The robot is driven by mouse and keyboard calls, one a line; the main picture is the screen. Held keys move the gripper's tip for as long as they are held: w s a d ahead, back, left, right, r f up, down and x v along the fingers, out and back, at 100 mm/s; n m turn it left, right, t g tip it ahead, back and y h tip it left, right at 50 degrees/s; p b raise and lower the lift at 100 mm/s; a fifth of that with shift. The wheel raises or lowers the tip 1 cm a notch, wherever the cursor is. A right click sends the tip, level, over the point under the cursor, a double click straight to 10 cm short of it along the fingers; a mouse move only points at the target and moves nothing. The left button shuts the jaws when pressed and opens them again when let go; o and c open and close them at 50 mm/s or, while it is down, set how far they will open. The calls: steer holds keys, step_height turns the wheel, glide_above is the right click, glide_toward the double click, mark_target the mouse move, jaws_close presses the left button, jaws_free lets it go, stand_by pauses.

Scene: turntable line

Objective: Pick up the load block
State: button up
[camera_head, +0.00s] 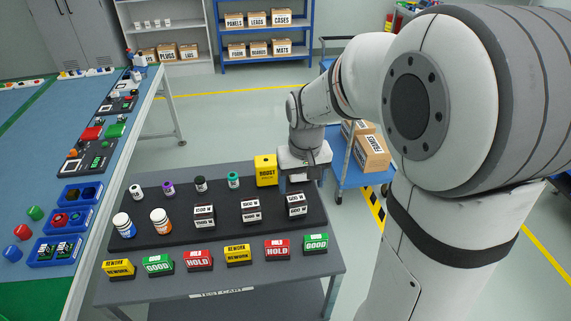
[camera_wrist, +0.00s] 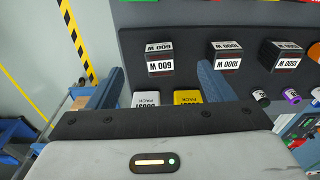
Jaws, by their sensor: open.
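Dark blocks with white watt labels stand on the black tray (camera_head: 232,238) of the cart; the task does not say which is the load block. In the head view they are a left block (camera_head: 204,217), a middle block (camera_head: 250,211) and a right block (camera_head: 297,206). The wrist view shows a 600 W block (camera_wrist: 160,58) and a 1000 W block (camera_wrist: 227,56). My gripper (camera_wrist: 160,70) is open, with nothing held. The 600 W block appears between and just beyond its fingertips. In the head view my gripper (camera_head: 300,178) is behind the right block.
A yellow boost pack (camera_head: 265,170) stands close left of my gripper; a white boost pack (camera_wrist: 146,99) is beside it in the wrist view. Small bottles (camera_head: 200,184) stand left. Coloured sign blocks (camera_head: 198,260) line the cart's front. A blue trolley (camera_head: 355,176) stands right.

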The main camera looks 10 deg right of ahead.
steer(key=g, duration=0.1)
glide_above(296, 198)
step_height(296, 198, down, 7)
steer(key=shift+f, duration=0.1)
steer(key=shift+w+f, duration=0.1)
steer(key=shift+f, duration=0.25)
step_height(296, 198, down, 8)
steer(key=shift+r+p, duration=0.25)
steer(key=shift+p, duration=0.4)
steer(key=shift+c, duration=0.5)
steer(key=c, duration=1.3)
